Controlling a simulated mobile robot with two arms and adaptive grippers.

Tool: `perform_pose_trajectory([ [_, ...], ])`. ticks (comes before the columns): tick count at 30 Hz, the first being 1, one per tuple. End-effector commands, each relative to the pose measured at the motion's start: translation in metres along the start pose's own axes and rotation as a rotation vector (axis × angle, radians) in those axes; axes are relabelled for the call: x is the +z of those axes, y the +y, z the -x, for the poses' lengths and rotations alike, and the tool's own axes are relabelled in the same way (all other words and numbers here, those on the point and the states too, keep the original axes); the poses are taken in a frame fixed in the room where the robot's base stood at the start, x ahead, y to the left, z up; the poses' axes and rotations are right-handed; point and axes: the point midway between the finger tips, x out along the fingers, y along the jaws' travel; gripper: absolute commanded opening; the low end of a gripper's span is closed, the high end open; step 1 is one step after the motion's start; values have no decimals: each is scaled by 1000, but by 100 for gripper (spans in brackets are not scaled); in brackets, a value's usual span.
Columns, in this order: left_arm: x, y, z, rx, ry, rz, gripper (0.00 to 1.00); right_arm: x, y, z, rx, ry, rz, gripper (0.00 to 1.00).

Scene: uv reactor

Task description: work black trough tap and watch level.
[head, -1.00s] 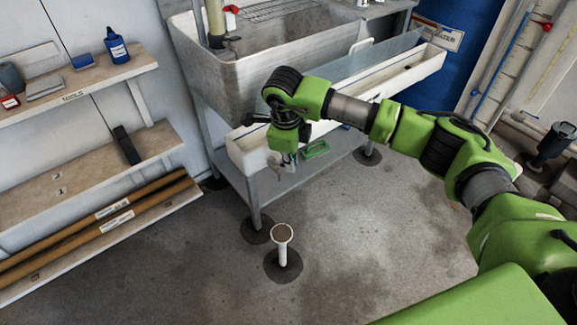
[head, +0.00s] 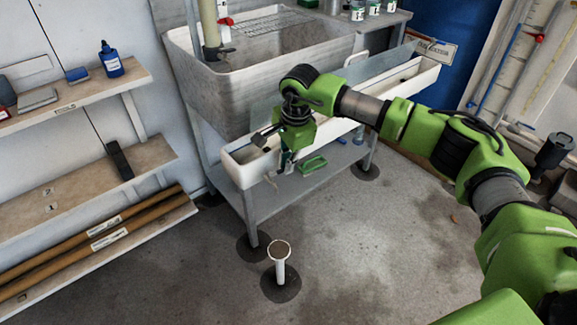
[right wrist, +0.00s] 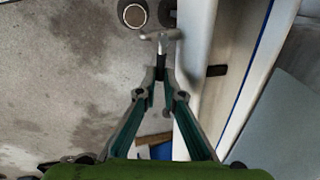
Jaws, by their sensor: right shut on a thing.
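My right gripper (head: 287,160) is at the near left end of the long white trough (head: 243,172), below the sink. In the right wrist view its two fingers (right wrist: 160,82) come together on the short black stem of the black trough tap (right wrist: 161,62). The tap's pale crosswise handle (right wrist: 160,36) sticks out past the fingertips, beside the trough's white wall (right wrist: 195,50). In the head view the gripper and wrist hide most of the tap. The water level inside the trough cannot be made out. My left gripper is not in view.
A white standpipe (head: 280,262) rises from the floor in front. Wooden shelves (head: 80,185) stand at the left. The front floor is mostly clear.

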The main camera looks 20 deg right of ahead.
Motion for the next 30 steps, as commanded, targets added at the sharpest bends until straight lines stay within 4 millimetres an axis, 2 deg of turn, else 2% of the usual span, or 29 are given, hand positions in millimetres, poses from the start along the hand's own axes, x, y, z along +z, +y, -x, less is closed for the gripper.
perform_pose_trajectory([
  [9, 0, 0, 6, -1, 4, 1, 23, 0, -6, -1, 0, -22, 110, 0],
  [25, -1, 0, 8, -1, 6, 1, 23, 0, -7, -1, -1, -25, 132, 0],
  [26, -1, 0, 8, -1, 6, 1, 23, 0, -7, -1, -1, -25, 132, 16],
  [27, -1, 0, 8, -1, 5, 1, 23, 0, -6, -1, -1, -25, 132, 26],
  [30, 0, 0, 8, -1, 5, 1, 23, 0, -7, -1, -1, -25, 131, 26],
])
